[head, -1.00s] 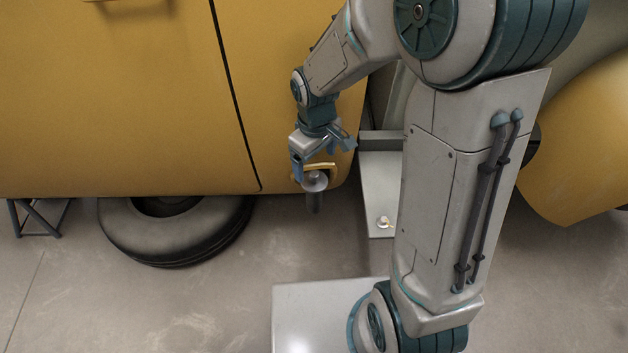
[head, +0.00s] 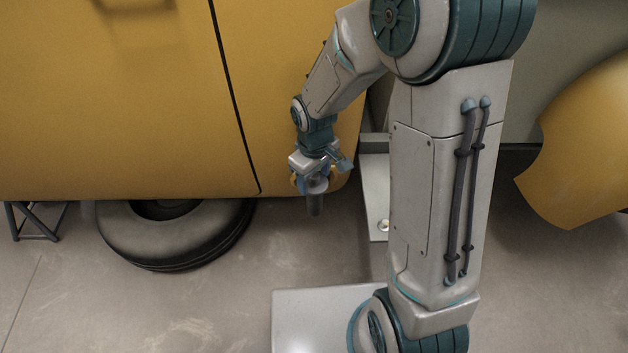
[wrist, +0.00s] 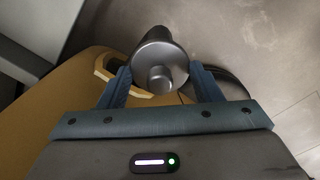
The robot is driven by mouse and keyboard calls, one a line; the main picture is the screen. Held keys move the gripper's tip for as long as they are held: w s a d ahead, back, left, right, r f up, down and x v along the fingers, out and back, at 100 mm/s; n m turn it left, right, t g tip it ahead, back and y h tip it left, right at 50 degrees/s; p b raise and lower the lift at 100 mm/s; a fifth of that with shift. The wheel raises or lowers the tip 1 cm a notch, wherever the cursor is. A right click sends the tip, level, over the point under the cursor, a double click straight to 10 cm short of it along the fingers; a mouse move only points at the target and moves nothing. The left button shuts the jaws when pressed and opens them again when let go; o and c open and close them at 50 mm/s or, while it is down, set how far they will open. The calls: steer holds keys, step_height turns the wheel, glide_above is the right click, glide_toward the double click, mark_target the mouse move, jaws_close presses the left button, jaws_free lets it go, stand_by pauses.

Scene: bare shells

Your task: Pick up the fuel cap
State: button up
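The fuel cap appears to be the grey round piece with a small knob (wrist: 158,60), facing me in the wrist view. In the head view its disc (head: 317,186) shows just below my gripper (head: 320,167), with a grey cylinder under it. In the wrist view my gripper (wrist: 160,80) is open, one blue finger on each side of the disc. The gaps between the fingers and the disc look small, and I cannot tell whether they touch. The palm faces the knob. My gripper partly hides the cap in the head view.
A yellow angular ring (wrist: 110,65) lies close by the left finger. The yellow vehicle body (head: 110,100) stands right behind my gripper, with a tyre (head: 175,235) below. A pale plate (head: 376,190) holding a small silver piece is to the right.

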step_height(320, 180, up, 9)
steer(key=shift+r+p, duration=0.1)
steer(key=shift+p, duration=1)
steer(key=shift+r, duration=0.45)
